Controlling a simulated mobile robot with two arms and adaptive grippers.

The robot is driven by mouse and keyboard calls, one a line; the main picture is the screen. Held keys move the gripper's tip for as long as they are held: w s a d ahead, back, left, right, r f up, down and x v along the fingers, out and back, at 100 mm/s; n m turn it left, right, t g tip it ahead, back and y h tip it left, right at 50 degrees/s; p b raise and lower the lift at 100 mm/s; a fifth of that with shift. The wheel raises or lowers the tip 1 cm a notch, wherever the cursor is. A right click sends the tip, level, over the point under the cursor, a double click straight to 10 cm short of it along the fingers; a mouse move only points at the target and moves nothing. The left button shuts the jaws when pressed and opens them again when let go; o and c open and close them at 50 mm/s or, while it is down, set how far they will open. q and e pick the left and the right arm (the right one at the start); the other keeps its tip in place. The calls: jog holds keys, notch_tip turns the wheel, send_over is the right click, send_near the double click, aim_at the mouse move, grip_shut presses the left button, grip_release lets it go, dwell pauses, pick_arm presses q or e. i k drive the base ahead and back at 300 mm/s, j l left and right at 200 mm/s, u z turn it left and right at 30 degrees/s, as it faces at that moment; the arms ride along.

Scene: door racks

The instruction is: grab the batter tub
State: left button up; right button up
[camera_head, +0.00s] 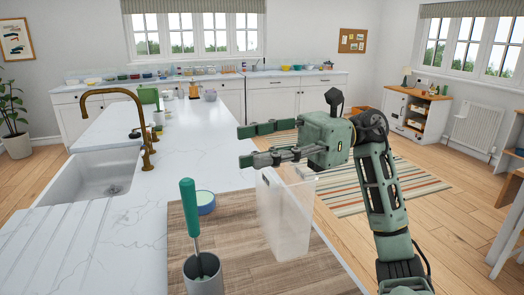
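A tall translucent, whitish tub (284,222), which looks like the batter tub, stands upright on a wooden board (245,245) near the right edge of the island counter. My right gripper (244,146) is at the top of the tub with its fingers pointing left. The fingers are spread apart with a gap between them and nothing held there. The lower finger overlaps the tub's rim in the picture; I cannot tell whether it touches. The gripper hides part of the tub's upper edge. My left gripper is out of view.
A grey cup (203,277) holding a green-handled utensil (189,205) and a small round blue container (205,203) stand left of the tub. A sink (95,178) with a brass tap (145,125) is farther left. The white counter between is clear.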

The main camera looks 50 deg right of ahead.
aim_at(282, 204)
jog(key=k+l, duration=0.1)
jog(key=l, duration=0.25)
jog(key=k+l, duration=0.1)
jog(key=l, duration=0.25)
jog(key=k+l, duration=0.1)
jog(key=l, duration=0.25)
jog(key=k+l, duration=0.1)
jog(key=l, duration=0.25)
